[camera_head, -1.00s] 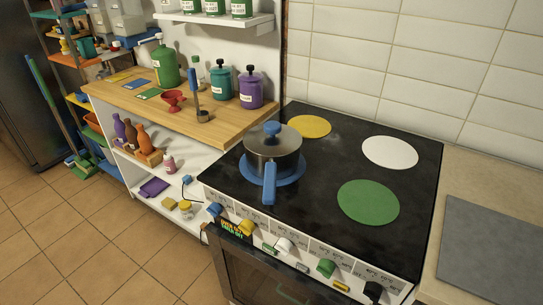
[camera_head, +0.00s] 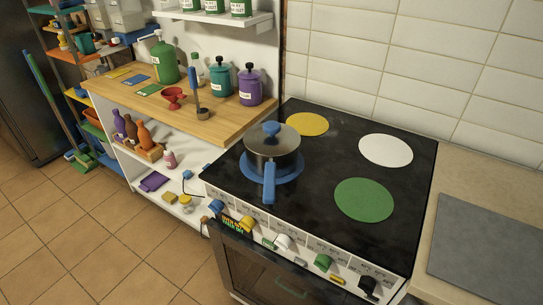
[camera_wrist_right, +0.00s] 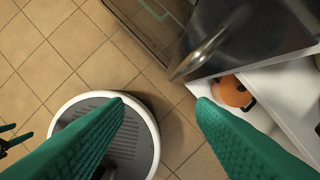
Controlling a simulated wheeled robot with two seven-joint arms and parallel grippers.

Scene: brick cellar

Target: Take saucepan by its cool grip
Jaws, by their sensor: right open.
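The saucepan (camera_head: 273,158) is a dark metal pot with a lid and blue knob. It sits on the blue disc (camera_head: 292,174) at the front left of the black cooktop. Its blue handle (camera_head: 269,184) points toward the front edge, above the knobs. My right gripper (camera_wrist_right: 162,100) shows in the right wrist view with two green ribbed fingers wide apart and nothing between them. It is over the floor, and the saucepan is not in that view. A small dark and green piece at that view's left edge may be my left gripper; its jaws are unclear.
The cooktop (camera_head: 318,144) also bears yellow, white and green discs, with knobs along its front. A wooden counter (camera_head: 222,117) with bottles and a ladle stands left. A grey board (camera_head: 486,248) lies right. In the wrist view an orange object (camera_wrist_right: 232,92) sits near a white shelf.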

